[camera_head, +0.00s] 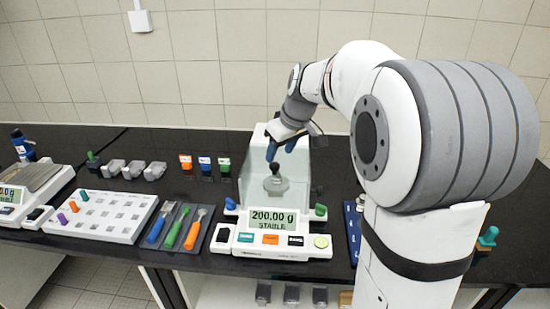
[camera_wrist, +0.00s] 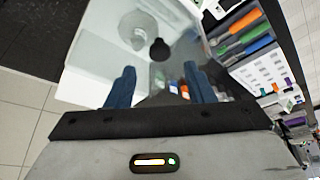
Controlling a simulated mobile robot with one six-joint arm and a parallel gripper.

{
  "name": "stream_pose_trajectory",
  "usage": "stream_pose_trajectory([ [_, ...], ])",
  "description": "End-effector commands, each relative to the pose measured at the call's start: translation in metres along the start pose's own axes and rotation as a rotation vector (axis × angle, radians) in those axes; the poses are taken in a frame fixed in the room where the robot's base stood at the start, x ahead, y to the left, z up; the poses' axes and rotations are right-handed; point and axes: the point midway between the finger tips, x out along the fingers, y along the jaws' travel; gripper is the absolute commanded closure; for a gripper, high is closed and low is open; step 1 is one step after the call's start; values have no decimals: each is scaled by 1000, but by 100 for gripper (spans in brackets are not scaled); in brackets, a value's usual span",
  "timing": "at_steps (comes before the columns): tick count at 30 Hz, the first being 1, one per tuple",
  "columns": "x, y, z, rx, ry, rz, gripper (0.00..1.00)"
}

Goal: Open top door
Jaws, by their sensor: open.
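The balance (camera_head: 270,240) stands on the black bench with a clear glass draft shield (camera_head: 297,190) on it. Its display reads 200.00 g STABLE. Inside the shield a grey weight (camera_head: 275,183) sits on the pan. The top door's own edges are hard to make out. My gripper (camera_head: 281,150) is over the upper part of the shield, fingers pointing down, open and empty. In the wrist view my open fingers (camera_wrist: 160,88) point toward the shield. A dark round knob (camera_wrist: 159,49) shows between and beyond them; I cannot tell whether they touch anything.
A tool tray (camera_head: 180,228) and a white rack (camera_head: 100,215) lie to the left. Small orange, blue and green containers (camera_head: 205,163) stand behind. A blue tray (camera_head: 352,228) is at the right, partly behind my arm.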

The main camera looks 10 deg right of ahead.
Motion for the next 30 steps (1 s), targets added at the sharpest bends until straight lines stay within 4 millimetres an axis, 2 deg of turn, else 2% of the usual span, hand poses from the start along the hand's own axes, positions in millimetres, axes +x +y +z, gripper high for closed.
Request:
stream_pose_trajectory([
  [3,20,0,0,1,-4,-2,52],
  [9,43,0,0,0,-2,0,52],
  [20,49,0,1,2,0,1,53],
  [30,48,1,1,3,0,2,80],
])
